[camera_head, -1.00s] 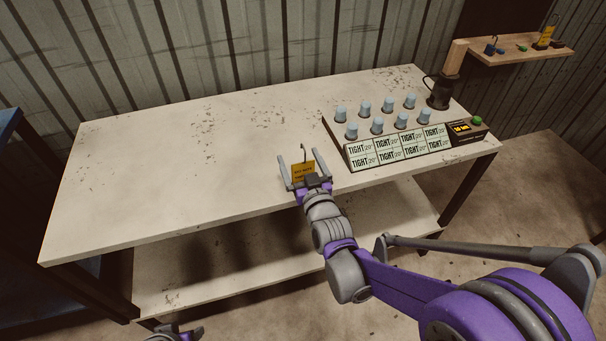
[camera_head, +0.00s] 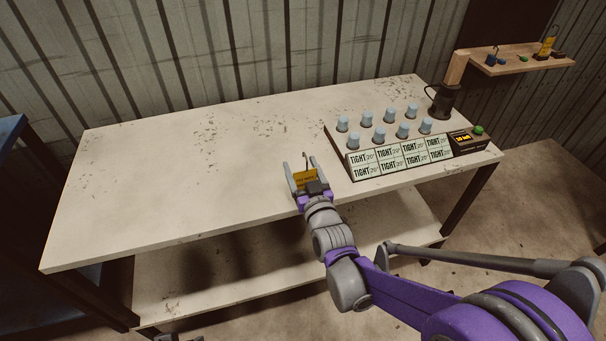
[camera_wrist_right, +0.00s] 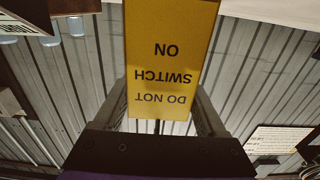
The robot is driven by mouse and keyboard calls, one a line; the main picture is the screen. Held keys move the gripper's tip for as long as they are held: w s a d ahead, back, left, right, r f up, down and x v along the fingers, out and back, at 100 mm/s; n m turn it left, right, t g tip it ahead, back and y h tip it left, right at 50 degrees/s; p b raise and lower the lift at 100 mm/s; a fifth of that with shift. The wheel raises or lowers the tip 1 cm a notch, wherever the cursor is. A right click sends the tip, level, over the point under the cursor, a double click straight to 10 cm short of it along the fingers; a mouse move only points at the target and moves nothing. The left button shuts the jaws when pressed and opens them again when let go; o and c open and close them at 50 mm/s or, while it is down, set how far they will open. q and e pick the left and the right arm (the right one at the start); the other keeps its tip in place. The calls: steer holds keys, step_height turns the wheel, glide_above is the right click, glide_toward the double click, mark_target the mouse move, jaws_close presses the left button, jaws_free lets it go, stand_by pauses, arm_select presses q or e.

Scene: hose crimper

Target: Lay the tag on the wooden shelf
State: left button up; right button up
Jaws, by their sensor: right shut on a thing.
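The yellow tag (camera_head: 306,177) is held in my right gripper (camera_head: 301,171) above the front edge of the white table. In the right wrist view the tag (camera_wrist_right: 172,60) reads "DO NOT SWITCH ON" upside down and sits between the fingers. A thin hook or wire stands up from it in the head view. The wooden shelf (camera_head: 494,66) is on the wall at the far right, well away from the gripper. Only a sliver of what seems to be my left gripper (camera_head: 180,338) shows at the bottom edge, too little to judge.
A board with several pale blue caps and "TIGHT" labels (camera_head: 402,160) stands right of the gripper. Beside it are a dark mug-like thing (camera_head: 441,101) and a box with a green button (camera_head: 468,141). The shelf bears another yellow tag (camera_head: 547,46) and small items. The table's left is clear.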

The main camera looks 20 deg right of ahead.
step_height(320, 180, up, 10)
steer(key=p, duration=0.3)
arm_select(q)
step_height(320, 180, up, 15)
steer(key=w+p, duration=0.2)
steer(key=p, duration=0.8)
steer(key=shift+r+t+p, duration=0.2)
steer(key=shift+t+p, duration=0.1)
steer(key=shift+p, duration=0.05)
arm_select(e)
steer(key=w+d, duration=0.3)
steer(key=w, duration=0.5)
steer(key=shift+h, duration=0.3)
arm_select(q)
steer(key=shift+s+f, duration=0.1)
arm_select(e)
steer(key=shift+s, duration=0.1)
arm_select(q)
step_height(320, 180, down, 12)
steer(key=s+b, duration=0.1)
steer(key=b, duration=1)
steer(key=shift+s, duration=0.4)
arm_select(e)
steer(key=s+a, duration=0.3)
steer(key=s, duration=0.5)
steer(key=shift+w+f, duration=0.1)
steer(key=shift+f, duration=0.1)
